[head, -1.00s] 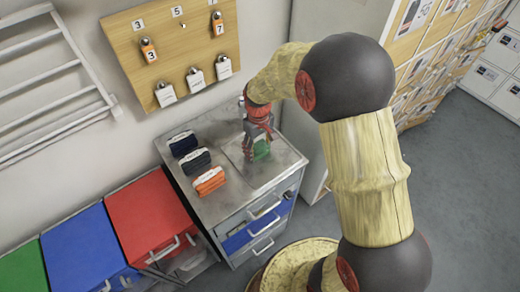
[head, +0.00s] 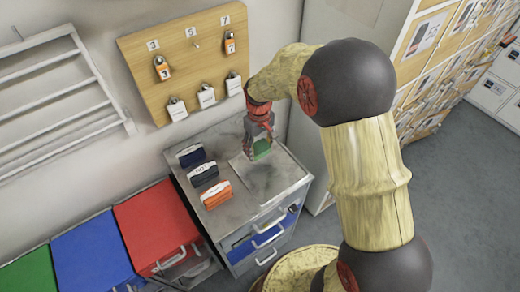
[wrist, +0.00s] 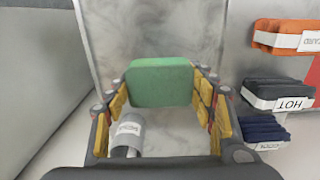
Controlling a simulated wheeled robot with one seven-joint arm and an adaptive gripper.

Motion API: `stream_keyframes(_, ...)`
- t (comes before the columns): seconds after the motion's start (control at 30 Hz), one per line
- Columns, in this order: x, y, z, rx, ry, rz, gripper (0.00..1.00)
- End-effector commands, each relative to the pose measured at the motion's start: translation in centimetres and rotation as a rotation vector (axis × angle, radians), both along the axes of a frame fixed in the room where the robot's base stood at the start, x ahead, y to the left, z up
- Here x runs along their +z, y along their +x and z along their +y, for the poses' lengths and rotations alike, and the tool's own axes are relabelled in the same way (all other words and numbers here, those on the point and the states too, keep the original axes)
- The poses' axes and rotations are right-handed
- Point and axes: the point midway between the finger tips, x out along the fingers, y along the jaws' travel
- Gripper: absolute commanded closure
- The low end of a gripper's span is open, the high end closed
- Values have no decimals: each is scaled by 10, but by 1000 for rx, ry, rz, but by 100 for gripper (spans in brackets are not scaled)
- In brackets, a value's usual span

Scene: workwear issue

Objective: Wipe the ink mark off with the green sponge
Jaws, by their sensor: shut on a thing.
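My gripper (head: 261,152) is shut on the green sponge (head: 263,148), over the pale square panel (head: 262,186) on the metal cabinet top. In the wrist view the sponge (wrist: 160,82) is a green block between the yellow-padded fingers (wrist: 163,100). The panel (wrist: 150,30) lies beyond and below it, with faint grey smudges. I cannot make out a distinct ink mark; the sponge and gripper hide part of the panel. Whether the sponge touches the panel is unclear.
Dark blue (head: 191,156), black (head: 203,173) and orange (head: 216,194) labelled bundles stand left of the panel. A grey labelled cylinder (wrist: 128,134) is close to the fingers in the wrist view. The padlock board (head: 187,62) hangs on the wall behind. Red, blue and green bins stand left.

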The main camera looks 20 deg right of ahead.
Motion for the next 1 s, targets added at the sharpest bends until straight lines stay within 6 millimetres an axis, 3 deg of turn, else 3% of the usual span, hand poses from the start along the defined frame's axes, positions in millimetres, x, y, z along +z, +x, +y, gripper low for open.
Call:
stream_keyframes(0.23,23,3,2,0,0,0,77)
stream_keyframes(0.87,25,3,1,-2,0,0,77)
stream_keyframes(1.0,38,6,-8,-19,0,-3,77)
